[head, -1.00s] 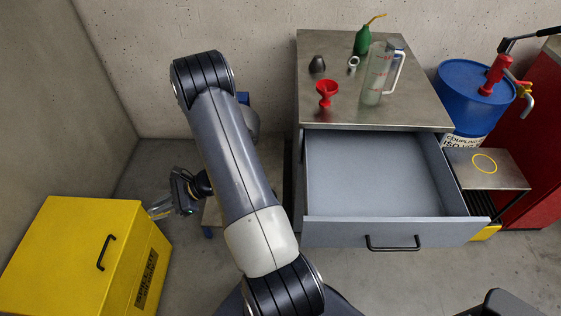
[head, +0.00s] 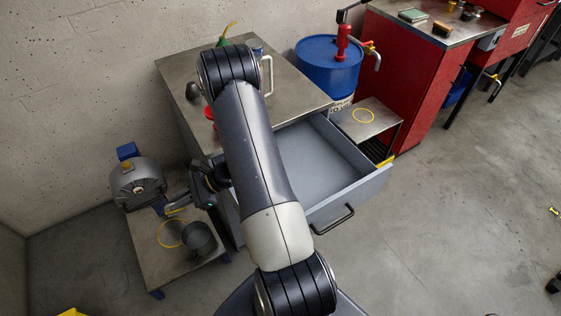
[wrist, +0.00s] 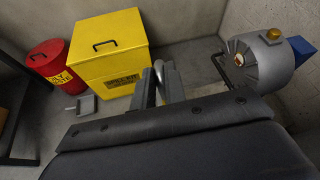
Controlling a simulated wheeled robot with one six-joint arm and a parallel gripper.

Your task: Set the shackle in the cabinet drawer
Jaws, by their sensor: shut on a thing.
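The cabinet (head: 185,80) stands with its drawer (head: 300,165) pulled open. The part of the drawer floor that shows is bare, and my arm covers its left side. My gripper (head: 177,208) is left of the cabinet, over a low stand and outside the drawer. In the wrist view my gripper (wrist: 160,92) is shut on a grey metal loop, the shackle (wrist: 159,70), whose curved end shows between the fingers. The rest of the shackle is hidden by the gripper.
A funnel and bottle stand on the cabinet top. A blue drum (head: 328,68) and side table (head: 366,119) are right of the cabinet. Floor in front is clear.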

